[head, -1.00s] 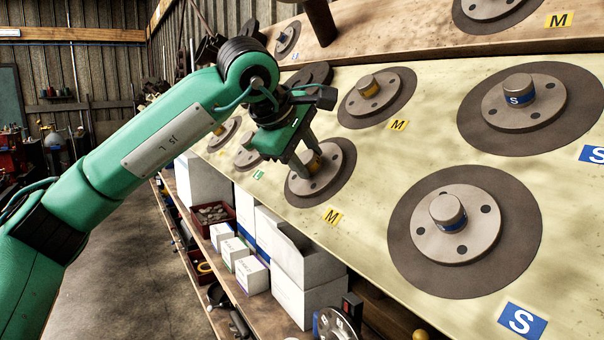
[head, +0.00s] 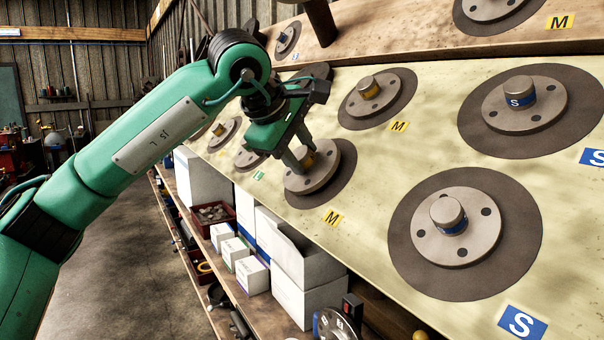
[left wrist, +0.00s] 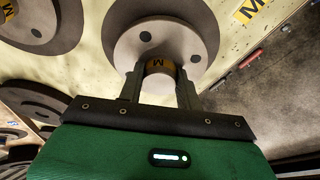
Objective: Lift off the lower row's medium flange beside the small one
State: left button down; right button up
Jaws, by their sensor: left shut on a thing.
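The lower row's medium flange (head: 314,181) is a pale round plate with bolt holes and a yellow-banded hub, over a dark round pad (head: 344,176) above a yellow M label. My left gripper (head: 304,162) is shut on its hub; in the left wrist view the fingers (left wrist: 160,85) flank the yellow M band and the plate (left wrist: 182,40) shows beyond. The plate sits toward the pad's left side and looks slightly raised, though the gap is hard to judge. The small flange (head: 470,240) with a blue band lies on its pad to the right. My right gripper is not in view.
Another medium flange (head: 370,98) and a small flange (head: 520,106) sit in the row above on the sloped board (head: 345,235). White boxes (head: 300,270) and a dark red bin (head: 212,216) stand on the shelf below.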

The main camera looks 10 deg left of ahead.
pick_arm(q)
jog(key=shift+w+a+p+v, duration=0.1)
jog(key=shift+a+p+v, duration=0.1)
jog(key=shift+v, duration=0.55)
jog(key=shift+w+a+p+v, duration=0.1)
jog(key=shift+p+v, duration=0.1)
jog(key=shift+v, duration=0.55)
jog(key=shift+w+a+p+v, duration=0.1)
jog(key=shift+a+p+v, duration=0.1)
jog(key=shift+v, duration=0.5)
jog(key=shift+r, duration=0.2)
notch_tip(320, 180, up, 5)
jog(key=s+a+p, duration=0.2)
jog(key=p, duration=0.1)
jog(key=shift+s+a, duration=0.2)
jog(key=shift+s, duration=0.1)
